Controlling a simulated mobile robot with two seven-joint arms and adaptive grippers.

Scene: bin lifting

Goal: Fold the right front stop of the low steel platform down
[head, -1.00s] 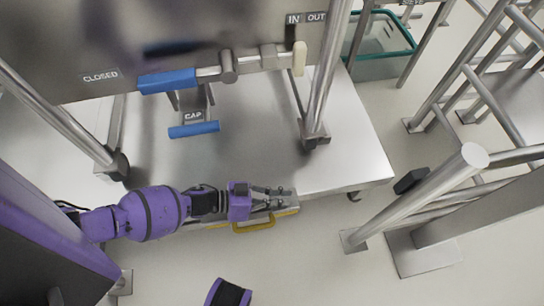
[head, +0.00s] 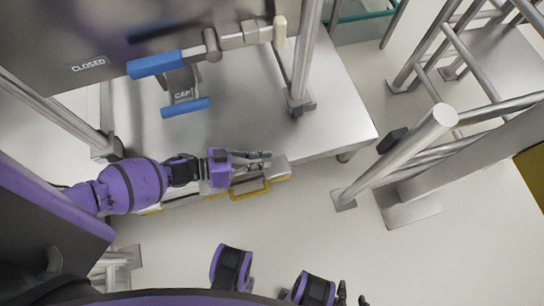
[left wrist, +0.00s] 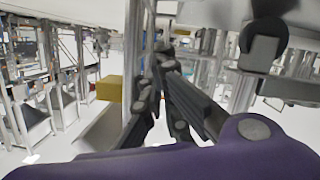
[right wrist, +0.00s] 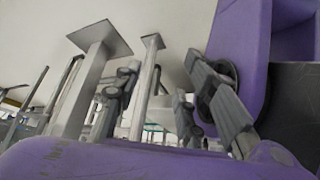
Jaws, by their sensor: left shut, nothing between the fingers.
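The low steel platform (head: 330,125) lies under the tank. Along its front edge is a narrow steel bar with a yellow handle (head: 262,188), which looks like the front stop (head: 280,170). I cannot tell whether it stands up or lies folded. My left gripper (head: 268,158) is shut and empty, at the right part of this bar and just above or against it. Contact is unclear. In the left wrist view its dark fingers (left wrist: 160,75) are together. My right gripper (head: 352,298) is at the bottom edge of the head view; in the right wrist view its fingers (right wrist: 160,90) are spread and empty.
A steel post frame (head: 400,150) stands at right. Floor in front is clear.

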